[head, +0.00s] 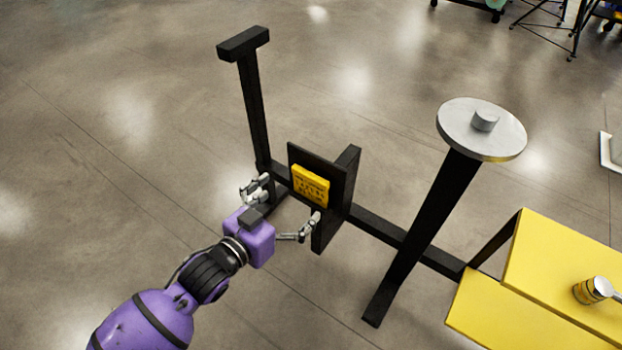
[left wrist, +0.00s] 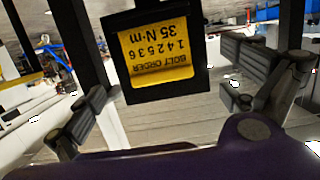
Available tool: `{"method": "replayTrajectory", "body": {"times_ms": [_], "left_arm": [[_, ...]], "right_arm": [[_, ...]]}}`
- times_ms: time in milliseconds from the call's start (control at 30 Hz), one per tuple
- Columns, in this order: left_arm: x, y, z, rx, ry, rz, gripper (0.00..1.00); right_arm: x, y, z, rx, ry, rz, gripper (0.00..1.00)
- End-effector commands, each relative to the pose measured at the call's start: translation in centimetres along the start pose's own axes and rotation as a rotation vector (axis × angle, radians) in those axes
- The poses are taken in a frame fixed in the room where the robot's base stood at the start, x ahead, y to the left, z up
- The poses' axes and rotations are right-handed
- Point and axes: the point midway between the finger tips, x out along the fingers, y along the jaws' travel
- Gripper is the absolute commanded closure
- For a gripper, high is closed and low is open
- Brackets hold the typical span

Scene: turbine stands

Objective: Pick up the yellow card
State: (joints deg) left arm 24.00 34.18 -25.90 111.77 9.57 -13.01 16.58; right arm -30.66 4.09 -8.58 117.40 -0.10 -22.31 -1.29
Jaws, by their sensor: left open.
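The yellow card (head: 311,186) sits on a black upright plate on the stand. In the left wrist view the card (left wrist: 157,52) shows upside-down text reading "BOLT ORDER 142536 35 N·m", framed by the black plate. My left gripper (head: 283,214) is open in front of the card, with one finger on the left and the other at the lower right. In the left wrist view my left gripper's fingers (left wrist: 165,100) stand wide apart on either side of the card, with nothing between them. My right gripper is not in view.
The black stand frame (head: 376,229) runs along the floor, with a tall post (head: 255,105) at left. A round grey disc (head: 455,125) tops another post. A yellow table (head: 545,270) at lower right bears a small can (head: 582,294). Open floor lies left.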

Motion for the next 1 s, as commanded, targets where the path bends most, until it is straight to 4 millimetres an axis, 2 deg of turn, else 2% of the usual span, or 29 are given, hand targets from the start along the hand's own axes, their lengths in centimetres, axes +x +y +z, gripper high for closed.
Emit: {"method": "replayTrajectory", "body": {"times_ms": [133, 400, 700, 767, 1000], "left_arm": [[1.8, 0.1, -0.1, 0.001, 0.002, 0.0, 0.0], [5.6, 0.3, 0.1, 0.001, 0.001, 0.0, 0.0], [6.2, 0.3, 0.2, 0.002, 0.0, 0.0, 0.0], [6.2, 0.3, 0.2, 0.002, 0.0, 0.0, 0.05], [6.2, 0.3, 0.2, 0.002, 0.0, 0.0, 0.37]], "right_arm": [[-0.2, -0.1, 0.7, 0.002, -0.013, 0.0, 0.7], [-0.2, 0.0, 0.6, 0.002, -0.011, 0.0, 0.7], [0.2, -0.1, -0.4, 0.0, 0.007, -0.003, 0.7], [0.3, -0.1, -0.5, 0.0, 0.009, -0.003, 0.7], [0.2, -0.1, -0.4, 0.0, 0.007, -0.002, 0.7]]}}
